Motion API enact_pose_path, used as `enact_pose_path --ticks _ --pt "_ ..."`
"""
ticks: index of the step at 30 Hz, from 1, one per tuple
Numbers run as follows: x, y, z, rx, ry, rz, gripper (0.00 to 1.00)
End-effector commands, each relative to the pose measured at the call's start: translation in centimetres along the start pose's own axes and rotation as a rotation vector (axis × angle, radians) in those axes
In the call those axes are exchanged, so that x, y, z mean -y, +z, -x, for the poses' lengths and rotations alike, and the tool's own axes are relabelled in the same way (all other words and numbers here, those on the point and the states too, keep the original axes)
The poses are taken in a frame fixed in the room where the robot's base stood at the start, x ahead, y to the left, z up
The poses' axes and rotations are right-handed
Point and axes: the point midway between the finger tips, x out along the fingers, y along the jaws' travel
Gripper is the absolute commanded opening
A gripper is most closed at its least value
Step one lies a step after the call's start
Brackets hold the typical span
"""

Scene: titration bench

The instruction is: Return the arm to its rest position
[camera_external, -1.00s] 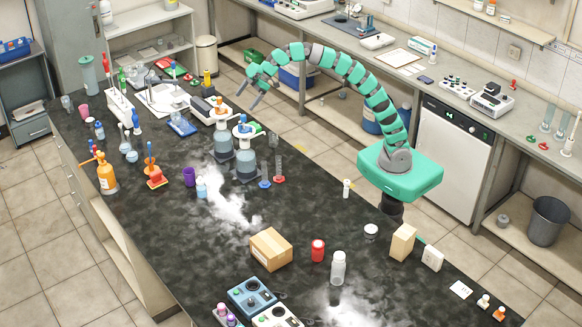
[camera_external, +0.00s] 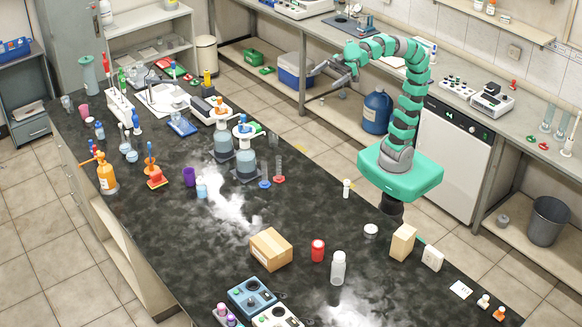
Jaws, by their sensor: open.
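My gripper (camera_external: 318,81) is open and empty at the end of my green and grey arm. It hangs in the air above the aisle between the black bench and the back counter, pointing left and down. My arm rises from its green base at the right edge of the bench, bends over at the top and reaches left. The gripper is clear of everything on the black bench (camera_external: 215,280).
Two bottles with blue liquid (camera_external: 246,165) and a thin cylinder (camera_external: 279,170) stand on the bench, left of my base. A cardboard box (camera_external: 270,249) and a red jar (camera_external: 318,250) stand in front. The back counter (camera_external: 470,115) lies behind my arm.

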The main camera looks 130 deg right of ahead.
Motion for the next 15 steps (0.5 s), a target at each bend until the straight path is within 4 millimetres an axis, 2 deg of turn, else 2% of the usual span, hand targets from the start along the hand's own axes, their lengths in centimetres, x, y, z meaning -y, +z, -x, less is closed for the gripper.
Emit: enact_pose_path --ticks 1,4,15 --pt "0.7 -0.2 1.0 -0.018 -0.009 -0.003 0.99" --pt "1.3 -0.4 1.9 -0.036 -0.016 -0.01 0.99" --pt "1.5 -0.4 2.1 -0.042 -0.018 -0.014 0.99"
